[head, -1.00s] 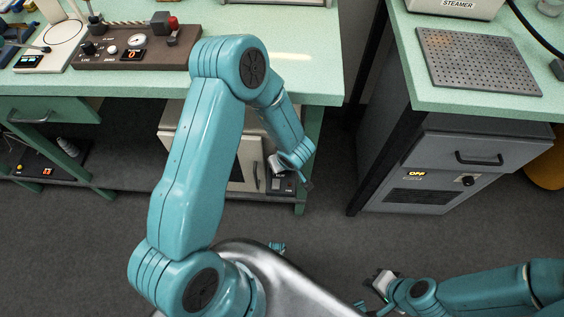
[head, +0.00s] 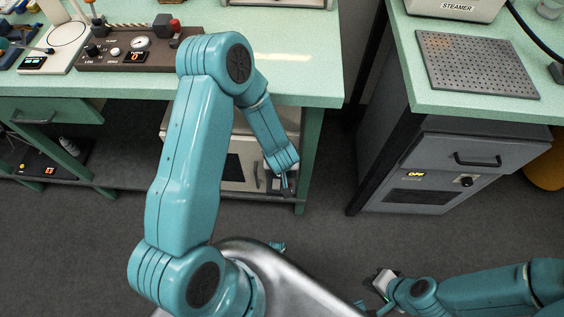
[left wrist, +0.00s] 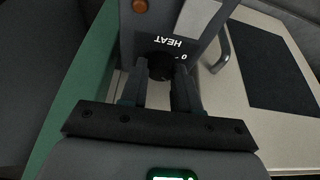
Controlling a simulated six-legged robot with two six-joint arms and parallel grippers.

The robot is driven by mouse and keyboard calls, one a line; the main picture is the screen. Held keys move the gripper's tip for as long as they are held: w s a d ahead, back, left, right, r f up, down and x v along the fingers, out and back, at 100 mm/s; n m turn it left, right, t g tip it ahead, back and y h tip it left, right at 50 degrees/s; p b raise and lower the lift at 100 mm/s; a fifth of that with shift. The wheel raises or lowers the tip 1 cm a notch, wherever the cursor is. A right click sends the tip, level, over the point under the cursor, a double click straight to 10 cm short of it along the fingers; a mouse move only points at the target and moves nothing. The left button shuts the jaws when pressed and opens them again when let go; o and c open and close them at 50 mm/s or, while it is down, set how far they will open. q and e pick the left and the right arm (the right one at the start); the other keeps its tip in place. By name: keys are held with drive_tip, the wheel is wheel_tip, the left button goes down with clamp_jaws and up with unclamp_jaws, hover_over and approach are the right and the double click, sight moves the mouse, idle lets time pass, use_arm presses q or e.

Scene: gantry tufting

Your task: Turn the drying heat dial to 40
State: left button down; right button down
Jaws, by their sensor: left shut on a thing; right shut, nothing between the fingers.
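The black heat dial (left wrist: 162,66) is on a grey panel lettered HEAT (left wrist: 172,41), with a 0 mark beside it. The panel is on the front of a cream cabinet (left wrist: 275,110) with a dark window and a bar handle. The cabinet (head: 236,166) stands under the green bench in the head view, where my left gripper hides the dial. My left gripper (left wrist: 160,88) has one finger on each side of the dial and is shut on it; it also shows in the head view (head: 284,184). My right gripper (head: 372,305) is low, over the floor, shut and empty.
A green leg (head: 312,150) of the bench is just right of the cabinet. A grey cabinet (head: 440,180) on the right has an OFF display and its own black knob (head: 464,181). A brown control box (head: 130,55) is on the bench. The floor between is clear.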

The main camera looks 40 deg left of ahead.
use_arm(q)
drive_tip(key=shift+m, duration=0.5)
drive_tip(key=c, duration=0.8)
unclamp_jaws()
drive_tip(key=shift+c, duration=0.2)
drive_tip(key=p+v, duration=0.5)
drive_tip(key=v, duration=1.1)
drive_tip(key=shift+s+a, duration=0.2)
drive_tip(key=shift+a, duration=0.05)
drive_tip(key=shift+r, duration=0.25)
